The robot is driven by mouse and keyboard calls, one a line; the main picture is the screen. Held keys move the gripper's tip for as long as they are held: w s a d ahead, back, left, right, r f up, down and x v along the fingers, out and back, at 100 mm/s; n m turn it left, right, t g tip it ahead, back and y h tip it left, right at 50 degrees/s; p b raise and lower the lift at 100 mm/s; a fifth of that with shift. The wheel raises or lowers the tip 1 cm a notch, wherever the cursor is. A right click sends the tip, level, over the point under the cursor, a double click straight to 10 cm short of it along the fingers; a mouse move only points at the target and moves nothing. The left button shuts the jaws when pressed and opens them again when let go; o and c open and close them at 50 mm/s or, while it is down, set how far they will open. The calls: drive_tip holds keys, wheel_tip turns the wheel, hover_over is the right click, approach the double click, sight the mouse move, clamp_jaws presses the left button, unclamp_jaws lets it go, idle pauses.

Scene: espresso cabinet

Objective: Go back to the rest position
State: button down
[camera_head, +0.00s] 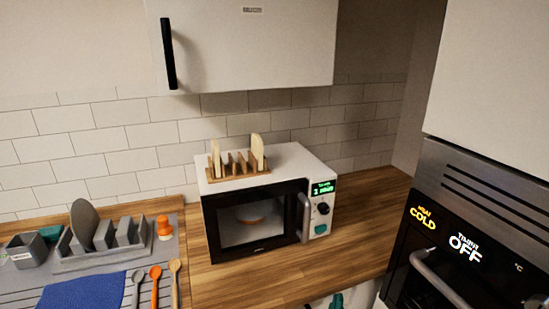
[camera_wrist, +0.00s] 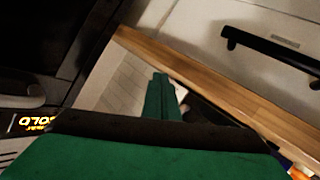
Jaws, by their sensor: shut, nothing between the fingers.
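My gripper (camera_wrist: 161,82) shows in the wrist view as green fingers pressed together, with nothing between them. It is in front of the cabinet fronts, beside the wooden counter edge (camera_wrist: 205,92), which runs diagonally across that view. The oven (camera_wrist: 35,92) is at the left of the wrist view, with its yellow display text upside down. A black handle (camera_wrist: 270,48) on a pale front is at the upper right. In the head view a small white and teal shape at the bottom edge may be part of my arm; the fingers cannot be made out there.
A microwave (camera_head: 255,227) stands on the counter (camera_head: 365,205) with a wooden rack (camera_head: 238,168) on top. A grey drying rack (camera_head: 100,257), a blue cloth (camera_head: 82,291) and several utensils lie left. The built-in oven (camera_head: 455,235) stands right. A wall cabinet (camera_head: 245,45) hangs above.

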drive_tip(key=s+a+f+y, duration=0.1)
drive_tip(key=s+a+f, duration=0.3)
drive_tip(key=s, duration=0.2)
drive_tip(key=s+a+f+t+y, duration=0.1)
drive_tip(key=s+a+f, duration=0.25)
drive_tip(key=s, duration=0.35)
drive_tip(key=s+a+f+y, duration=0.1)
drive_tip(key=s+a+f, duration=0.25)
drive_tip(key=s, duration=0.25)
drive_tip(key=s+a+r+y, duration=0.1)
drive_tip(key=s+a, duration=0.2)
drive_tip(key=s, duration=0.7)
drive_tip(key=s+a+r+m+y, duration=0.1)
drive_tip(key=s+a+r, duration=0.1)
drive_tip(key=s, duration=0.9)
drive_tip(key=shift+s+a+r+t, duration=0.2)
drive_tip(key=shift+a+t, duration=0.2)
drive_tip(key=shift+a, duration=0.3)
idle(3.3)
